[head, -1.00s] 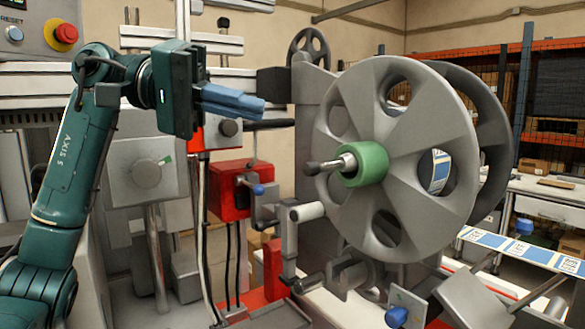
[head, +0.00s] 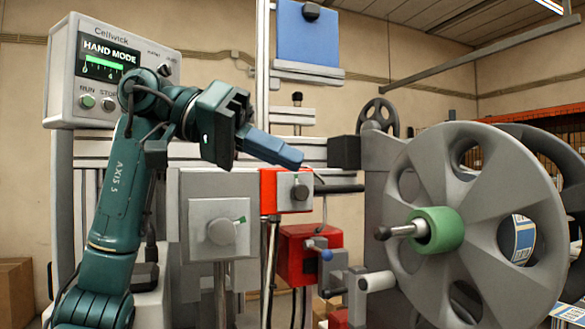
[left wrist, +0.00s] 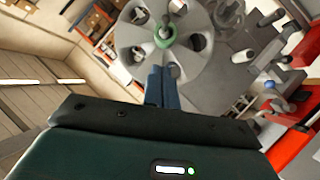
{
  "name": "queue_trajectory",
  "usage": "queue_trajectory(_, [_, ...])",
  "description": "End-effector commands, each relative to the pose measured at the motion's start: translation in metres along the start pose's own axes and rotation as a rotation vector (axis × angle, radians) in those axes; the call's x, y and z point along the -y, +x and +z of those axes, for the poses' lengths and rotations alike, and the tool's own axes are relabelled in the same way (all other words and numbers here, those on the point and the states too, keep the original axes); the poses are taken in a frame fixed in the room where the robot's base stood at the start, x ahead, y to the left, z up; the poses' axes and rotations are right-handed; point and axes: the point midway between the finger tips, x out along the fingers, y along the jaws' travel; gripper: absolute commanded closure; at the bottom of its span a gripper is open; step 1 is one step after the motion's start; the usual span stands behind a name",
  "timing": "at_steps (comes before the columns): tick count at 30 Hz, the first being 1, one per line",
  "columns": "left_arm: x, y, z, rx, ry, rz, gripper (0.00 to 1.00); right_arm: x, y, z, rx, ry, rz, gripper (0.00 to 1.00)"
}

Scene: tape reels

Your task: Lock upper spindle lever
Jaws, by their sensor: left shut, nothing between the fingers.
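The upper spindle lever (head: 396,231) is a short bar with a dark knob on the green hub (head: 437,230) of the large grey reel (head: 480,165). It points left, out from the hub. In the left wrist view the green hub (left wrist: 164,36) shows at the top, beyond the fingertips. My left gripper (head: 300,158) is shut and empty. Its blue fingers point right, up and to the left of the lever, well apart from it. The fingers also show pressed together in the left wrist view (left wrist: 161,72). My right gripper is not in view.
A red box (head: 300,255) with a blue-knobbed lever and a white roller (head: 377,281) stand below my left gripper. A grey box with a round knob (head: 222,232) is left of them. A control panel (head: 112,68) reads HAND MODE. A blue plate (head: 307,38) hangs above.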

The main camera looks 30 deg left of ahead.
Motion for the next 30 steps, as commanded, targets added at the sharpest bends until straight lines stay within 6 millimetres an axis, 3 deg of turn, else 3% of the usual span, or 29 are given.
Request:
queue_trajectory(11, [0.0,0.082,0.002,0.004,0.001,0.002,1.0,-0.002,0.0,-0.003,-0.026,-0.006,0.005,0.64])
queue_trajectory(12, [0.001,0.086,0.009,0.003,0.002,0.0,1.0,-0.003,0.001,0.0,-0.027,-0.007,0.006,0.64])
queue_trajectory(18, [0.001,0.101,0.025,0.001,0.001,0.0,1.0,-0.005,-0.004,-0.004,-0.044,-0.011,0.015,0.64])
queue_trajectory(30, [0.0,0.105,0.029,0.0,-0.001,0.0,1.0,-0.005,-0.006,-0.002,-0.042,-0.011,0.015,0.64])
